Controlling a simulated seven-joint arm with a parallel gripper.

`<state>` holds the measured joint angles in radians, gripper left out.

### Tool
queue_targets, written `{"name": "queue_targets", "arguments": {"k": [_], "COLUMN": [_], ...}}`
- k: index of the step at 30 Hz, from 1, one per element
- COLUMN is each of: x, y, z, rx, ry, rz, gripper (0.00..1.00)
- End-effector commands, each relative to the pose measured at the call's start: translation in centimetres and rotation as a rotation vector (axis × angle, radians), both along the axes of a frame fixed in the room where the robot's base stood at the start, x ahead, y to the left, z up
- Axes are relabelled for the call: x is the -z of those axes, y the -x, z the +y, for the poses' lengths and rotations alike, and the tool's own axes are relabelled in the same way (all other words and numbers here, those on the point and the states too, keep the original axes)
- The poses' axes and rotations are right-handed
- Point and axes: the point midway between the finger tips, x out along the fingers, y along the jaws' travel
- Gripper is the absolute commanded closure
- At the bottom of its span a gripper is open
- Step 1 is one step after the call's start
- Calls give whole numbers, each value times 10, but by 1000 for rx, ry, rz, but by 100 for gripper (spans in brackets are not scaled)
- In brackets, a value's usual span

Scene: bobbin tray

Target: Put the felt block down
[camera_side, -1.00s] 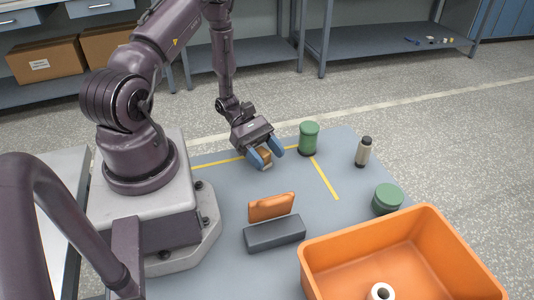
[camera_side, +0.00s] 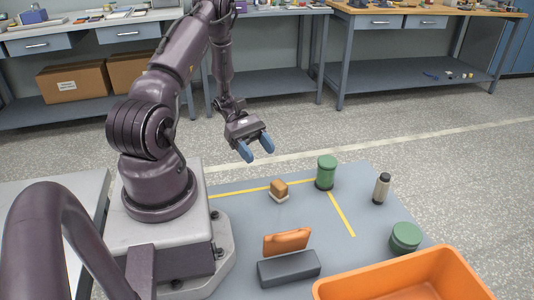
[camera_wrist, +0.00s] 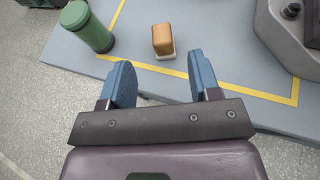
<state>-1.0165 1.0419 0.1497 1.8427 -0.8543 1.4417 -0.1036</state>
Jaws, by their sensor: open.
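The felt block (camera_side: 279,187), a tan block with a pale layer under it, rests upright on the grey-blue mat (camera_side: 225,205), close to the yellow line. In the wrist view the felt block (camera_wrist: 163,40) stands just inside the line's corner area, beyond my fingertips, with nothing touching it. My gripper (camera_side: 258,150) is open and empty, raised above and to the left of the block in the side view. In the wrist view my gripper (camera_wrist: 160,65) shows two blue fingers wide apart with clear space between them.
A green round container (camera_side: 405,237), an orange bin (camera_side: 460,262) and an orange piece in a dark grey holder (camera_side: 289,269) are nearer the camera.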

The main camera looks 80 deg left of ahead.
Motion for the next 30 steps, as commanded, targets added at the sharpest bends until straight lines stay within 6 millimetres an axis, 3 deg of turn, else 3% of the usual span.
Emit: {"name": "queue_targets", "arguments": {"k": [5,9,14,21,30], "x": [-36,-88,-144,-211,-265], "y": [-17,-35,-42,-29,6], "z": [-10,-38,-80,-138,-187], "rx": [145,382,665,1038,1350], "ry": [-116,-314,-562,-947,-1406], "rz": [-42,-122,-247,-504,-892], "gripper": [43,43,43,43,43]}}
